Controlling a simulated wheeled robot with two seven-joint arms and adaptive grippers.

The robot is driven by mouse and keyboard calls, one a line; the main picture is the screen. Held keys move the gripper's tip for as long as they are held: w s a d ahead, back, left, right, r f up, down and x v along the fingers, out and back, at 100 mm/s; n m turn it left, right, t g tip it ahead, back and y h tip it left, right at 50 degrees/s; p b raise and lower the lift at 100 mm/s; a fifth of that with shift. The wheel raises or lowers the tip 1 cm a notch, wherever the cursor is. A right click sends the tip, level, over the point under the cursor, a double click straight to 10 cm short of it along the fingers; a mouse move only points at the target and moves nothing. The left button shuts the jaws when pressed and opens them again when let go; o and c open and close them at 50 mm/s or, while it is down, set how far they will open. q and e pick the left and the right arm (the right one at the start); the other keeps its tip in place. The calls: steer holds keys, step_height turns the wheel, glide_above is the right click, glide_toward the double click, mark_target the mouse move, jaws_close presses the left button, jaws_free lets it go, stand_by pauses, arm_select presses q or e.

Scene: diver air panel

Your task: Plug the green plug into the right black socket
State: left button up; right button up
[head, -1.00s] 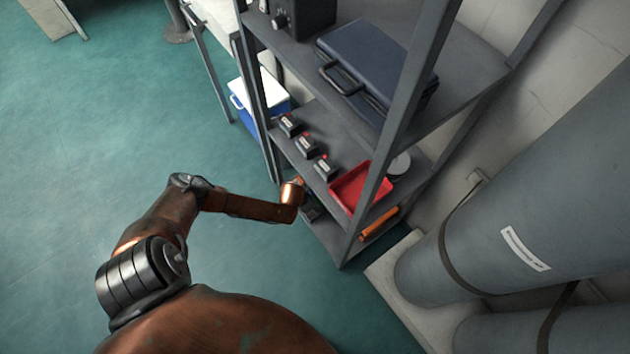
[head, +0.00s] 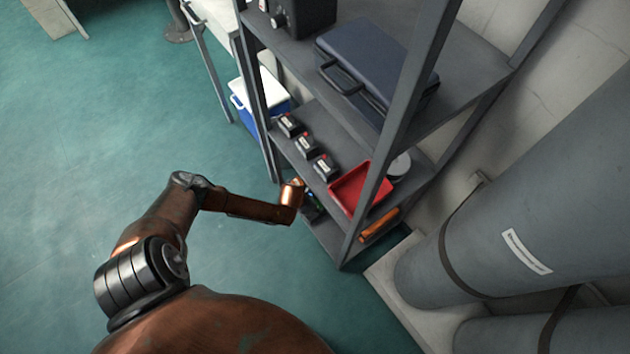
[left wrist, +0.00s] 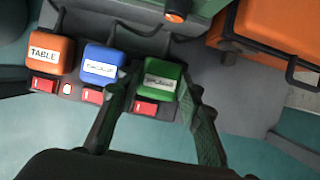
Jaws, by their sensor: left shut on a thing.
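In the left wrist view, the green plug (left wrist: 162,84) with a white label sits at the right end of a dark strip, between the fingers of my left gripper (left wrist: 158,88). The gripper is shut on it. A blue plug (left wrist: 101,66) and an orange plug (left wrist: 51,54) labelled TABLE stand to its left. Red switches (left wrist: 144,107) line the strip's near edge. In the head view, my left wrist reaches into the lower shelf and mostly hides the gripper and plugs. Several black boxes (head: 307,145) with white labels stand on the shelf above; I cannot tell if these are the sockets.
A shelf post (head: 392,120) stands right of my arm. A red tray (head: 358,188) lies beside the black boxes. An orange case (left wrist: 272,36) lies right of the strip. A blue case (head: 372,70) rests on the higher shelf. Floor left of the rack is clear.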

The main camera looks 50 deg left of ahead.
arm_select(q)
steer(key=shift+f, duration=0.25)
stand_by(0.5)
steer(key=o, duration=1.4)
steer(key=shift+a, duration=0.1)
steer(key=shift+c, duration=0.2)
steer(key=shift+s+a+r, duration=0.1)
steer(key=shift+s+r, duration=0.1)
steer(key=shift+r, duration=0.3)
steer(key=v, duration=1.1)
